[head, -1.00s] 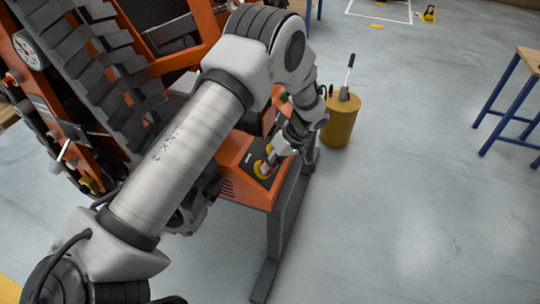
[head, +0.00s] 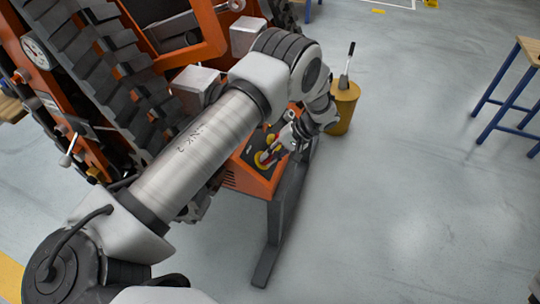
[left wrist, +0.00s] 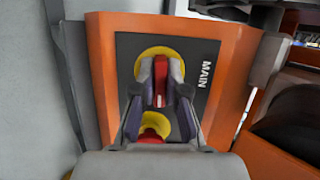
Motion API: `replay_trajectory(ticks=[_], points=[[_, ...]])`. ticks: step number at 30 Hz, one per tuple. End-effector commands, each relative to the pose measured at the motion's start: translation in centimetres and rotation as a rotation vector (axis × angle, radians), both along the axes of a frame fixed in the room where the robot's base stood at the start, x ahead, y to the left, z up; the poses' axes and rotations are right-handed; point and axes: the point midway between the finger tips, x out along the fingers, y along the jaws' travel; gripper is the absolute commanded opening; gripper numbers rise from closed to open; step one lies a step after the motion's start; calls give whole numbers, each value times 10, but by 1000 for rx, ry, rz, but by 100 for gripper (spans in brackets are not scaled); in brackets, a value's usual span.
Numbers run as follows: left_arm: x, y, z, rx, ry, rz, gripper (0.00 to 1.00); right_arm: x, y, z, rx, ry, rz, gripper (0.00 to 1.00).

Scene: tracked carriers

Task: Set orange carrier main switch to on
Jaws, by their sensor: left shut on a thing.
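The orange carrier's switch panel (head: 256,178) is a dark plate on an orange housing, below and right of the tracks in the head view. In the left wrist view the plate reads MAIN (left wrist: 207,73) beside a yellow disc (left wrist: 149,60) with a red switch handle (left wrist: 160,82). My left gripper (left wrist: 161,92) is shut on this red handle, one finger on each side. In the head view my left gripper (head: 277,149) reaches down to the panel from the right. The switch position cannot be read. My right gripper is not in view.
A second yellow disc with a red part (left wrist: 152,131) sits close below the gripped handle, partly hidden by my gripper. A yellow drum (head: 343,106) with an upright lever stands behind my wrist. A blue-legged table (head: 510,90) is at right. The floor between is clear.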

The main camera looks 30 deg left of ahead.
Motion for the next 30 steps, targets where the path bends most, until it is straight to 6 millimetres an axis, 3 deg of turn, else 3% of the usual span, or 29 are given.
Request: replay_trajectory(ticks=[17,18,19,20,30], points=[[-1,-1,-1,-8,25,-30,0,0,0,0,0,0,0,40],[-1,0,-1,-7,24,-29,23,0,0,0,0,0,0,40],[-1,0,-1,-7,24,-29,34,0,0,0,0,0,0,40],[-1,0,-1,-6,25,-29,38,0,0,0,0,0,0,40],[2,-2,2,-6,21,-30,38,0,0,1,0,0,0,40]])
